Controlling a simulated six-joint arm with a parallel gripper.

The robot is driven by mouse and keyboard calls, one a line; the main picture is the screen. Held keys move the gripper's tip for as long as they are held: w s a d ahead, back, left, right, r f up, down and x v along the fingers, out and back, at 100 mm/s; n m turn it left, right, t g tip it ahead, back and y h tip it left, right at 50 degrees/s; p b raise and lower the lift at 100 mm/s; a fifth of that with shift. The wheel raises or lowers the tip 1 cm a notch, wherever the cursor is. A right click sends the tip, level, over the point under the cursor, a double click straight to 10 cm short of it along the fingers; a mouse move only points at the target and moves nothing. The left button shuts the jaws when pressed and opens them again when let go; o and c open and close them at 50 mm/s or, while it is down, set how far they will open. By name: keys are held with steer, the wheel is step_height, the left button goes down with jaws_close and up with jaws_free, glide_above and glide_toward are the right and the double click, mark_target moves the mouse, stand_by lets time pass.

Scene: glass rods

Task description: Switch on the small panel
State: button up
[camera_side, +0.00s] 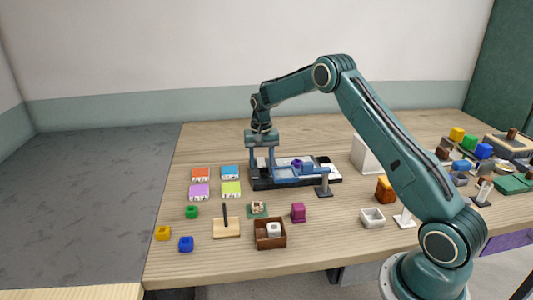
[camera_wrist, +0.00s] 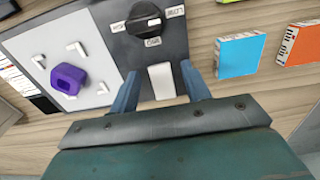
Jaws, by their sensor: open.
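The small panel (camera_wrist: 115,50) is a dark grey plate with a black round knob (camera_wrist: 144,20) and a white rectangular switch piece (camera_wrist: 161,81) below it. Small white labels surround the knob, too small to read surely. In the side view the dark base (camera_side: 262,184) shows under my arm's end. My gripper (camera_side: 262,168) points down over its left part. In the wrist view my gripper (camera_wrist: 160,72) is open, with one blue-grey finger on each side of the white piece and nothing held. I cannot tell whether the fingers touch the panel.
A white plate (camera_wrist: 95,40) with corner marks and a purple block (camera_wrist: 68,79) adjoins the panel. Blue (camera_side: 230,172) and orange (camera_side: 201,174) boxes stand to the left. A wooden box (camera_side: 270,243) and a magenta block (camera_side: 298,212) stand in front.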

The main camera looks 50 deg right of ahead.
steer(key=shift+c, duration=0.5)
steer(key=c, duration=0.9)
steer(key=shift+w+g+y, duration=0.35)
steer(key=shift+g+y, duration=0.35)
steer(key=shift+y, duration=0.1)
steer(key=shift+d+r, duration=0.1)
steer(key=shift+r, duration=0.05)
steer(key=o, duration=1)
steer(key=shift+s+d, duration=0.1)
steer(key=shift+a, duration=0.2)
